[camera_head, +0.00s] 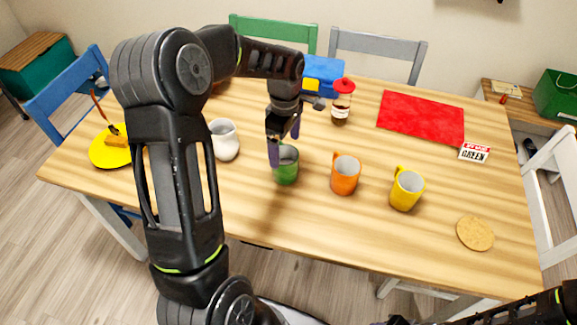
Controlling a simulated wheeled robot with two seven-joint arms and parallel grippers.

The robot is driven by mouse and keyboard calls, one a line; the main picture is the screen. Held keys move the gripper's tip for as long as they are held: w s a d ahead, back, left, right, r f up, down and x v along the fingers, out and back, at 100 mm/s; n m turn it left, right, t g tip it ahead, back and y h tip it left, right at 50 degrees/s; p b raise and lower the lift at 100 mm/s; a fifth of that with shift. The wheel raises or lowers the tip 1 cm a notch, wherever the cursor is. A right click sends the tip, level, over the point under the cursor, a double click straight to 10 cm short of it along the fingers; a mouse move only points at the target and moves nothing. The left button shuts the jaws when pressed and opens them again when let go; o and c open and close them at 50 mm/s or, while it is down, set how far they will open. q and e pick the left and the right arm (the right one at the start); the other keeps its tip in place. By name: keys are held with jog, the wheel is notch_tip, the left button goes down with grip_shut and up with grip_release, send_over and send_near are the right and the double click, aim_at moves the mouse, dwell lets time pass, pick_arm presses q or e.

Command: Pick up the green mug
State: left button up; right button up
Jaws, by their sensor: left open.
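The green mug (286,168) stands upright on the wooden table, between a white mug and an orange mug. My left gripper (284,142) is open and points down at the green mug's rim. One finger is at the left side of the rim, and the other is above the back of the mug. I cannot tell whether either finger touches it. Part of the mug's rim is hidden by the gripper, and I cannot make out its handle. Part of my right arm shows at the bottom right, but its gripper is not visible.
The white mug (224,140) stands close on the left. The orange mug (345,175) and yellow mug (406,190) stand on the right. A bottle (341,103) and a blue box (324,75) are behind. A red mat (420,116) and cork coaster (475,233) lie farther right.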

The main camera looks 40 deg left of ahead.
aim_at(285, 162)
pick_arm(q)
jog(key=shift+f, duration=1.3)
notch_tip(285, 162, down, 5)
jog(key=shift+a+r+p, duration=0.1)
jog(key=shift+r+p, duration=0.1)
jog(key=shift+p, duration=0.75)
jog(key=shift+f, duration=0.3)
jog(key=c, duration=1.9)
jog(key=shift+r, duration=0.15)
jog(key=shift+r+b, duration=0.8)
jog(key=shift+r, duration=4.1)
